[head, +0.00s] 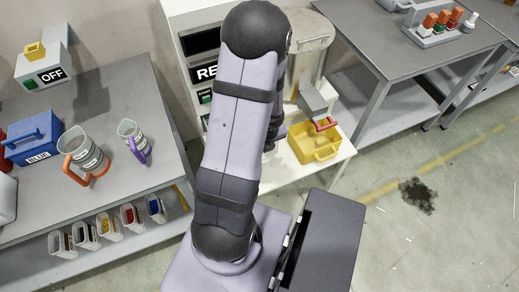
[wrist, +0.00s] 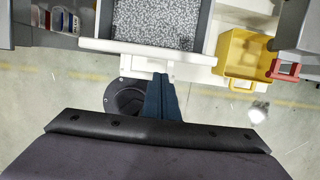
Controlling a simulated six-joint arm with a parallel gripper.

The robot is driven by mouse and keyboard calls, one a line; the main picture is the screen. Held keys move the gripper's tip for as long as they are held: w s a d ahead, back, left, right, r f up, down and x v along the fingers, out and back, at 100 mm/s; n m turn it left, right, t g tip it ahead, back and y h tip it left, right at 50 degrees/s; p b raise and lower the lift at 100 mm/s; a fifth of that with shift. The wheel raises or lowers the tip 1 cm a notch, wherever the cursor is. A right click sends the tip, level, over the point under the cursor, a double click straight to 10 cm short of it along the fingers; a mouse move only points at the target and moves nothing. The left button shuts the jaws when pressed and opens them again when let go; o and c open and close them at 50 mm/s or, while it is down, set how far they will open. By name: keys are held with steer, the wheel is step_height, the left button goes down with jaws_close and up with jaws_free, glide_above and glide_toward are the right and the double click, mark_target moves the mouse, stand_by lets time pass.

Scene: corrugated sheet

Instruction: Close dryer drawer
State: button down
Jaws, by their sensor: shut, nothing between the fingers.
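The dryer drawer (wrist: 105,45) shows in the wrist view at the top centre. It is pulled out, its inside filled with grey speckled granules (wrist: 158,18). Its white front has a small white handle block (wrist: 140,66) at the middle. My gripper (wrist: 161,78) is shut and empty, with its dark blue fingertips right at the handle block; I cannot tell whether they touch it. In the head view my arm hides the drawer and most of the dryer. Part of the white dryer cabinet (head: 186,12) shows behind my arm, with a partly covered label.
A yellow bin (wrist: 236,58) stands right of the drawer, near a red-handled part (wrist: 284,70). In the head view, the left table (head: 105,100) holds jugs and a blue box (head: 35,138). A grey table (head: 400,45) stands at right. Floor at right is open, with a dark stain (head: 418,195).

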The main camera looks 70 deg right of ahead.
steer(key=b+x, duration=0.4)
steer(key=x, duration=0.3)
steer(key=shift+f, duration=0.35)
steer(key=shift+w+d+r, duration=0.1)
steer(key=w+d+p, duration=0.1)
steer(key=p, duration=0.2)
steer(key=w+d+p, duration=0.4)
steer(key=p, duration=0.1)
steer(key=shift+w+d+r+p, duration=0.1)
steer(key=shift+d+r+p, duration=0.1)
steer(key=shift+r+p, duration=0.2)
steer(key=shift+w+d+f+p, duration=0.15)
steer(key=shift+w+d+p, duration=0.3)
steer(key=shift+p, duration=0.45)
steer(key=shift+w+d+f, duration=0.2)
steer(key=shift+w+f, duration=0.1)
